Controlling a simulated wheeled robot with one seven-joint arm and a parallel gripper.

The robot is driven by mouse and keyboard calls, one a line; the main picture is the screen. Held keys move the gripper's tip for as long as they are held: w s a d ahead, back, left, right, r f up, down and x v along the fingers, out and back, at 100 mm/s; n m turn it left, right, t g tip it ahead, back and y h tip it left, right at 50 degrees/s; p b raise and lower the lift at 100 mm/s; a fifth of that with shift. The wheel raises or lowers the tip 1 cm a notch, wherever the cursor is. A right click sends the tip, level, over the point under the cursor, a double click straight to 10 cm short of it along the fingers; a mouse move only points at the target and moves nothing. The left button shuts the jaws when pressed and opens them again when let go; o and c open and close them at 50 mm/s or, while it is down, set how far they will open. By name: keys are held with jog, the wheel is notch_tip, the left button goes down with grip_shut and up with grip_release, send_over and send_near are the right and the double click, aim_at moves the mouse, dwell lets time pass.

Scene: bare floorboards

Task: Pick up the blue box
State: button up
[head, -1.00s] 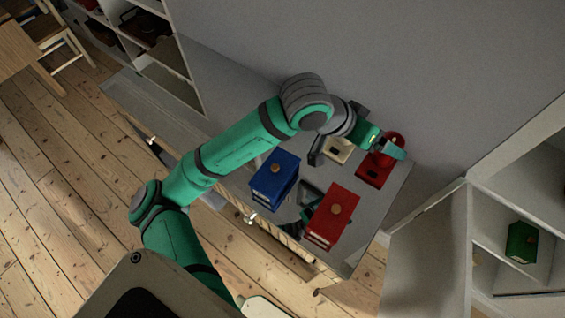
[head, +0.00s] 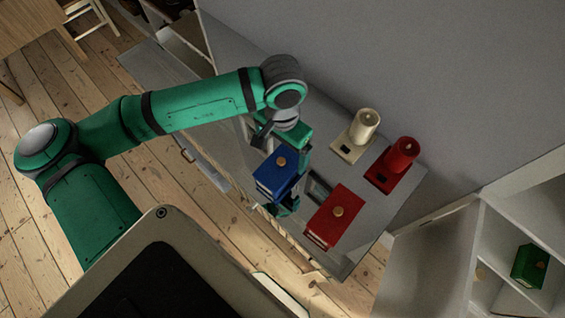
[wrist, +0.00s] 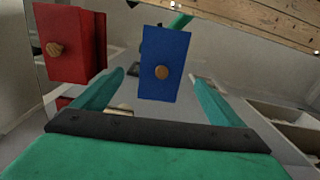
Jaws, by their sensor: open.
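The blue box (head: 276,174) has a round brown knob on top and stands on the grey cabinet top (head: 358,236) in the head view. My gripper (head: 292,172) is at the box, its fingers partly hidden by it. In the wrist view the blue box (wrist: 164,64) shows ahead, between the two open green fingers of my gripper (wrist: 160,88). The fingers look apart from its sides; I cannot tell whether the box is within their reach.
A red box (head: 335,216) stands just right of the blue box; it also shows in the wrist view (wrist: 72,46). A cream device (head: 357,138) and a red device (head: 392,166) stand near the wall. A green box (head: 529,266) sits in the right shelf.

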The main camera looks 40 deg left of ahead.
aim_at(281, 160)
jog(key=shift+w+f, duration=0.15)
jog(key=shift+f, duration=0.8)
jog(key=shift+a+f, duration=0.15)
jog(key=shift+f, duration=2.1)
jog(key=c, duration=1.1)
